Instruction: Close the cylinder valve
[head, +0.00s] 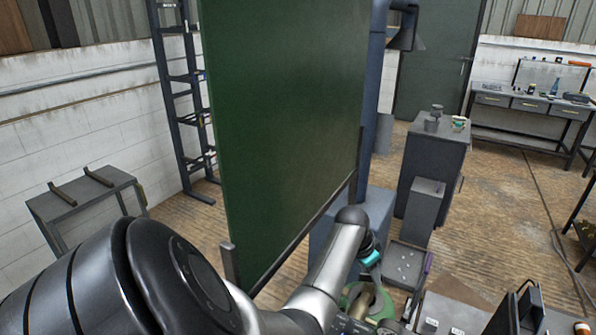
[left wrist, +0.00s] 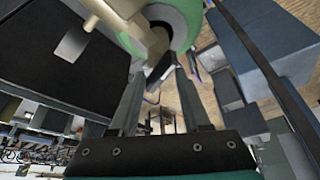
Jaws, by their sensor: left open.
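The cylinder's green ring-shaped top (head: 357,294) shows at the bottom of the head view, with a tan valve part (head: 368,303) inside it, partly hidden by my left arm. In the left wrist view the green ring (left wrist: 178,22) and tan valve part (left wrist: 104,14) fill the top. My left gripper (left wrist: 158,76) is open, its two fingers pointing toward the ring's opening. A small dark grey piece lies between or just beyond the fingertips; I cannot tell whether they touch it. My right gripper is not in view.
A tall green panel (head: 285,120) stands close to my left arm. A grey cabinet (head: 432,165) stands behind the cylinder, and a workbench (head: 530,115) is at the back right. A dark ladder-like rack (head: 183,80) stands at the left wall. Open floor (head: 500,210) lies at the right.

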